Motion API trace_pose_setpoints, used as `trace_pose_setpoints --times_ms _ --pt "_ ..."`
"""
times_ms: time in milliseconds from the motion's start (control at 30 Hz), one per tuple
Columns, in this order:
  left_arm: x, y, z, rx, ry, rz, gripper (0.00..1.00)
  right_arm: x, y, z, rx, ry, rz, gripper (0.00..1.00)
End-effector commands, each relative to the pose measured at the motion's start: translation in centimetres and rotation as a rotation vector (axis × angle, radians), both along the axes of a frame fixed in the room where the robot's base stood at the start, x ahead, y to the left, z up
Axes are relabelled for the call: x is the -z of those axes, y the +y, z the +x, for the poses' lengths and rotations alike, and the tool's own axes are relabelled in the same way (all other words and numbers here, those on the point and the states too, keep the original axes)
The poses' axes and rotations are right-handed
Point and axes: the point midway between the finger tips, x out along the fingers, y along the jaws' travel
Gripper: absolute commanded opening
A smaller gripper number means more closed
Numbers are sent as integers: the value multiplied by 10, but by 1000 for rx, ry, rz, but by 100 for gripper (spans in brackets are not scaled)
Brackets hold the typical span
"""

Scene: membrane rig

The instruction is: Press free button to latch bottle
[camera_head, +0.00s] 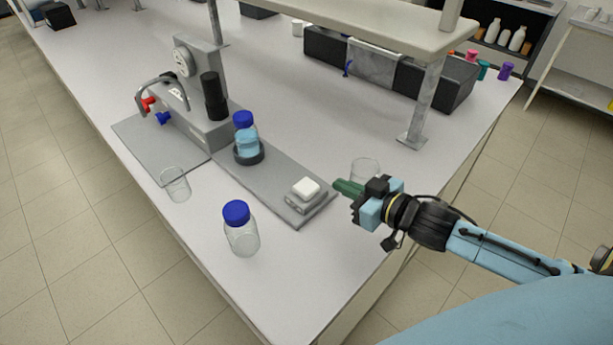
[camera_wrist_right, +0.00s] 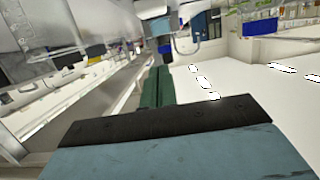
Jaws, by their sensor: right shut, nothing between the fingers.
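A white square button (camera_head: 306,188) sits on a small grey block at the near right end of the grey base plate (camera_head: 284,207). A bottle with a blue cap and light blue liquid (camera_head: 246,141) stands upright in a dark round holder (camera_head: 249,155) on the same plate. My right gripper (camera_head: 337,187), with green fingers, is shut and empty just to the right of the button, apart from it in the picture. Its green fingers (camera_wrist_right: 158,88) also show in the right wrist view. My left gripper is not in view.
A clear blue-capped bottle (camera_head: 241,230) stands near the front edge. One empty glass (camera_head: 175,185) is beside the plate; another (camera_head: 364,170) stands behind my right gripper. The rig's grey column (camera_head: 202,95) rises behind the holder. A shelf post (camera_head: 424,100) stands at right.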

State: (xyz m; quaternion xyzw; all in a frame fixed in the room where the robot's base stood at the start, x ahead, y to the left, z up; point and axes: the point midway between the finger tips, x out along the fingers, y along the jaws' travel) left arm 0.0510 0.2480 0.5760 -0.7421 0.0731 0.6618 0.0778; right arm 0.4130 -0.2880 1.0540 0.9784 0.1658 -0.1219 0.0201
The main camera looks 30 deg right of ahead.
Motion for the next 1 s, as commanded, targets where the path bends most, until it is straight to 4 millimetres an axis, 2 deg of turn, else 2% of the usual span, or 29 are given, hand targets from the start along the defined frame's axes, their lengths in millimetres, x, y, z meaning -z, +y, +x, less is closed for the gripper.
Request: trace_pose_setpoints --times_ms 100,267,367,633,1000 --pt "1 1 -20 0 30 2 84 0 0 0 0 0 0 0" --pt "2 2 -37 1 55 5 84 1 1 3 0 0 0 0" --pt "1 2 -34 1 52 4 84 2 3 10 1 -2 0 0" --pt "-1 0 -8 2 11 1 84 10 15 43 1 -3 1 0" --pt "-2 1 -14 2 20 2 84 24 33 96 1 -2 0 0"
